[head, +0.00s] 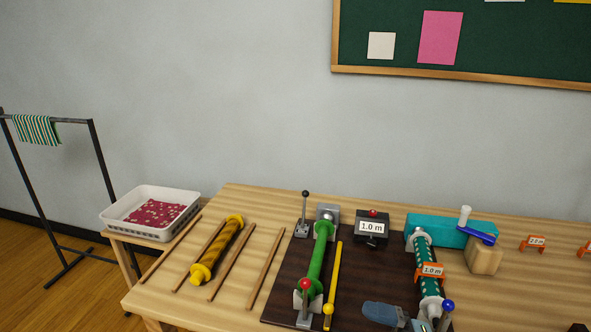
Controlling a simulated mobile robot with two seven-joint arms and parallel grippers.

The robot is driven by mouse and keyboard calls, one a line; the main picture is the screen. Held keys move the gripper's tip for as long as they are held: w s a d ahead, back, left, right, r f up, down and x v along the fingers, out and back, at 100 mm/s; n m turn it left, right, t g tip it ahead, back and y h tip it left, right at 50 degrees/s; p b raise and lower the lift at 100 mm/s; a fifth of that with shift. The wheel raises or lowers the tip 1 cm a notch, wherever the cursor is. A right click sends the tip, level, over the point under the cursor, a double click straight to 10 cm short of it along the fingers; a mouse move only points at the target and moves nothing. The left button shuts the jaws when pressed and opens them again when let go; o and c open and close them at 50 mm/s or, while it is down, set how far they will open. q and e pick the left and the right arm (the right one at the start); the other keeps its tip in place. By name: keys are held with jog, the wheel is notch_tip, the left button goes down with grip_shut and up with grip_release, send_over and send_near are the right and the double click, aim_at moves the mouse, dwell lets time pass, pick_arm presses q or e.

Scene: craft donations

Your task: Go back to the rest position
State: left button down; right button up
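Neither of my grippers shows in the head view. The wooden table (150,298) holds the craft things. A green roll (319,255) lies in a stand on a dark board (283,309). A teal patterned roll (427,275) lies in a second stand to its right, with an orange tag (431,270) reading 1.0 m across it. A yellow and dark striped roll (217,249) lies between thin wooden strips at the left. A black box (371,229) with a red button reads 1.0 m.
A white basket (116,222) with red patterned cloth (155,213) stands on a side table at left. A dark rack (98,157) holds a striped cloth (37,130). A teal box (451,231), wooden block (484,257), yellow stick (336,275) and grey-blue tool (383,313) are on the right half.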

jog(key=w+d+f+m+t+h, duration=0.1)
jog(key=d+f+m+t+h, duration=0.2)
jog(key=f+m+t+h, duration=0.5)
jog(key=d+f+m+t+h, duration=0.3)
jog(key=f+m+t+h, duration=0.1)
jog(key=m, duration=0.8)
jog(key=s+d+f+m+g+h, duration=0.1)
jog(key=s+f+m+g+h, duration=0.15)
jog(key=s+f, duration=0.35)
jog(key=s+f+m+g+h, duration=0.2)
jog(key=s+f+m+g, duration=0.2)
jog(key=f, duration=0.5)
pick_arm(q)
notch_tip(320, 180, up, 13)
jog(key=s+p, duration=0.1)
jog(key=p, duration=1.5)
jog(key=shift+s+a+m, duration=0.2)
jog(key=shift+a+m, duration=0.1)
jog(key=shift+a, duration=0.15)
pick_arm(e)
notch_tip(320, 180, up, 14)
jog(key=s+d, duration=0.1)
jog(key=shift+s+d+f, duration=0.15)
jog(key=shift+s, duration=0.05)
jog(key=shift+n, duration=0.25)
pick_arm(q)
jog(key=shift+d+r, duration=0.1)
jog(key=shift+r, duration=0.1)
